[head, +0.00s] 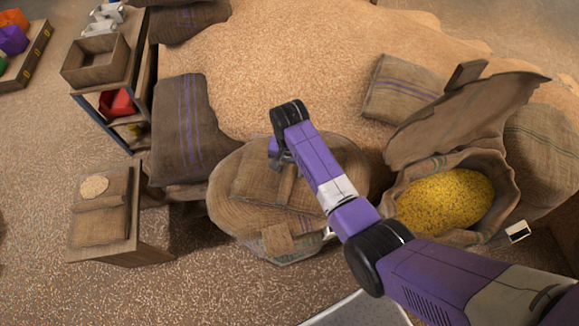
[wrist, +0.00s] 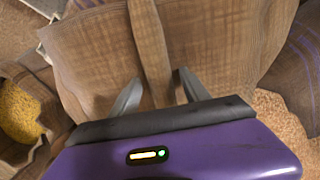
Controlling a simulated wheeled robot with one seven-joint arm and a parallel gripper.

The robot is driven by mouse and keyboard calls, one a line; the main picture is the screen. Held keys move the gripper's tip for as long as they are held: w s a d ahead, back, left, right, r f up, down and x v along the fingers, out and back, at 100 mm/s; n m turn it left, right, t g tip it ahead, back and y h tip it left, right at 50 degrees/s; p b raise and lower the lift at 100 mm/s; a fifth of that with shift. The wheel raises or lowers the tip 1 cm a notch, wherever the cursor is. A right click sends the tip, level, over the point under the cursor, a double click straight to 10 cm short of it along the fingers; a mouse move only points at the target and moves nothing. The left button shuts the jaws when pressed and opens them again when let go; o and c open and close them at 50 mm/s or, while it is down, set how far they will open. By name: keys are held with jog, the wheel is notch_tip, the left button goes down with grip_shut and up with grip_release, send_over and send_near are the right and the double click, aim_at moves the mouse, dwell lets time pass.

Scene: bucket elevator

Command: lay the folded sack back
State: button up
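A brown folded sack (head: 255,178) lies on top of a round, bulging sack (head: 222,203) in the middle of the head view. A raised strip (wrist: 151,50) runs along the folded sack's middle in the wrist view. My gripper (head: 280,160) is over the folded sack. In the wrist view my gripper (wrist: 160,76) is open, with one finger on each side of the strip and gaps showing between the fingertips and the strip. I cannot tell whether the fingertips touch the cloth. My arm hides part of the folded sack's right side.
An open sack of yellow grain (head: 445,200) stands at the right, its flap raised. A wooden box (head: 138,246) bearing brown cloth and a small grain pile (head: 94,187) is at the left. Striped sacks and a shelf (head: 143,92) stand behind. Floor at the lower left is clear.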

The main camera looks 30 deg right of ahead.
aim_at(289, 168)
notch_tip(289, 168, up, 12)
jog(key=shift+r, duration=0.2)
dwell(0.4)
dwell(0.5)
